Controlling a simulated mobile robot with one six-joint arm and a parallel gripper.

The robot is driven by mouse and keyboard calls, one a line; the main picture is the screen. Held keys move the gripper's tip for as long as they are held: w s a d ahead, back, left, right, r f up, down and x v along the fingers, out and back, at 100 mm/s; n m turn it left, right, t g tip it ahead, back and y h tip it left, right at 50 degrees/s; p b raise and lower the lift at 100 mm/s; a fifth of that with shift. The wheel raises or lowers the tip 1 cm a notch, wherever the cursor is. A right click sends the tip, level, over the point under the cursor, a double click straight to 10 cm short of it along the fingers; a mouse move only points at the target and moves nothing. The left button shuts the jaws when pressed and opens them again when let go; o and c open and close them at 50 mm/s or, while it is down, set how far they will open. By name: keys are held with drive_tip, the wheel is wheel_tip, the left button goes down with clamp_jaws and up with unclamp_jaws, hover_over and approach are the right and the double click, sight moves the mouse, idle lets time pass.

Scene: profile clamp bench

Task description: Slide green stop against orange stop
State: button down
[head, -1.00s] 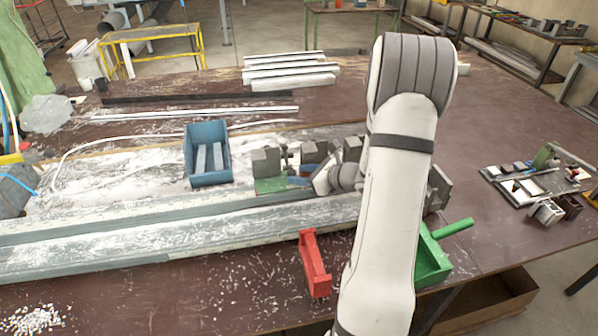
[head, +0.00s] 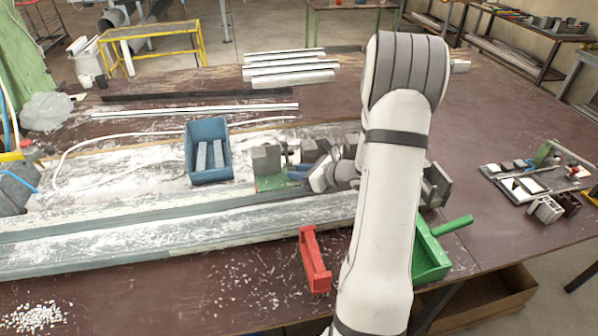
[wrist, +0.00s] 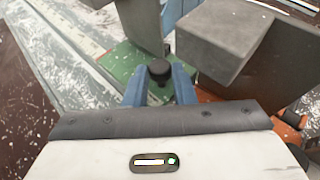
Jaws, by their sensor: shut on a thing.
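The green stop (head: 270,183) has a green base and a grey block, on the near side of the bench fixture, right of the blue bin. In the wrist view its green base (wrist: 122,66) lies ahead of my gripper (wrist: 159,80). The blue fingers are shut on the black knob (wrist: 159,70) on that base. In the head view my gripper (head: 304,173) reaches in from the right, low over the fixture. The orange stop (wrist: 207,97) shows at the right as an orange base under a large grey block (wrist: 225,42). The contact between the stops is hidden.
A blue bin (head: 190,168) stands left of the green stop. A long pale rail (head: 150,238) runs along the front. My arm covers the fixture's right part.

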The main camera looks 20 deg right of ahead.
drive_tip(key=shift+d+f+b, duration=0.1)
drive_tip(key=shift+d+b, duration=0.35)
drive_tip(key=shift+b, duration=0.2)
drive_tip(key=shift+s, duration=0.1)
drive_tip(key=c, duration=1.2)
unclamp_jaws()
drive_tip(key=shift+c, duration=0.2)
drive_tip(key=b+v, duration=0.1)
drive_tip(key=v, duration=0.7)
